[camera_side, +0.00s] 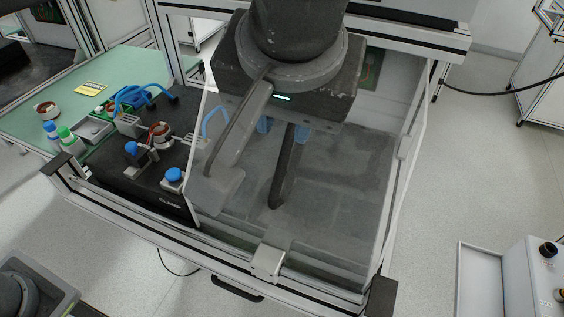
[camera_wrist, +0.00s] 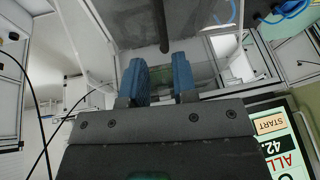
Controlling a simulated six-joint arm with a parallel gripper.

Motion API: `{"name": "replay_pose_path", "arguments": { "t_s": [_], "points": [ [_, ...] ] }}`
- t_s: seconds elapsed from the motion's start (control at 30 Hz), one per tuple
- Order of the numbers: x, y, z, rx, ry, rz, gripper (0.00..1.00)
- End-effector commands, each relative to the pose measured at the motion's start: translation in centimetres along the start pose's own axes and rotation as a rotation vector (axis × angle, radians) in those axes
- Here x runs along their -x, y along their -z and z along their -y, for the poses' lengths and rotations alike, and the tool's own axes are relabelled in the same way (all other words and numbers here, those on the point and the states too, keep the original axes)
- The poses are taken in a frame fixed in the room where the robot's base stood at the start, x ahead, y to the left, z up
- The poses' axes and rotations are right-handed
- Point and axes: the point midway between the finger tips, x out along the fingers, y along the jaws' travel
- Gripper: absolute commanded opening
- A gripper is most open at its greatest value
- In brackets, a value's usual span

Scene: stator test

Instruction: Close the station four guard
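The station four guard appears as a clear panel with a pale frame (camera_side: 400,165) over the right part of the station; the left part is uncovered. A dark bar (camera_side: 283,172), apparently its handle, runs along the panel. My gripper (camera_side: 282,130) is at the bar's far end, its blue fingers partly hidden by my wrist. In the wrist view, the fingers of my gripper (camera_wrist: 160,79) stand apart with nothing between them. The dark bar (camera_wrist: 161,25) lies ahead of the gap. I cannot tell whether it touches a finger.
The uncovered left side holds a copper-wound stator (camera_side: 161,135) and blue knobs (camera_side: 173,175). A green bench (camera_side: 80,95) with bottles, bins and blue cables stands at the left. A white control box (camera_side: 535,280) is at lower right. A screen (camera_wrist: 285,140) shows START in the wrist view.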

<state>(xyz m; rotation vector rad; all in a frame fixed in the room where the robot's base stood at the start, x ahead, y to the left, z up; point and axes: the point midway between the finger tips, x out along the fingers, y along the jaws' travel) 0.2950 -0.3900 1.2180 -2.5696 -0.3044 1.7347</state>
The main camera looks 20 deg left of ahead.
Motion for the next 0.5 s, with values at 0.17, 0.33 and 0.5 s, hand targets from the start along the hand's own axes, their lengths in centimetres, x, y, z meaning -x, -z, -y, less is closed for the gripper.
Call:
{"name": "replay_pose_path", "arguments": {
  "t_s": [0.17,0.33,0.5],
  "points": [
    [-1.1,-0.3,0.0,0.001,-0.001,0.0,0.26],
    [-3.2,-0.3,0.0,0.002,0.001,0.001,0.26],
    [-6.7,-0.3,0.1,0.001,0.002,0.002,0.26]
  ]
}}
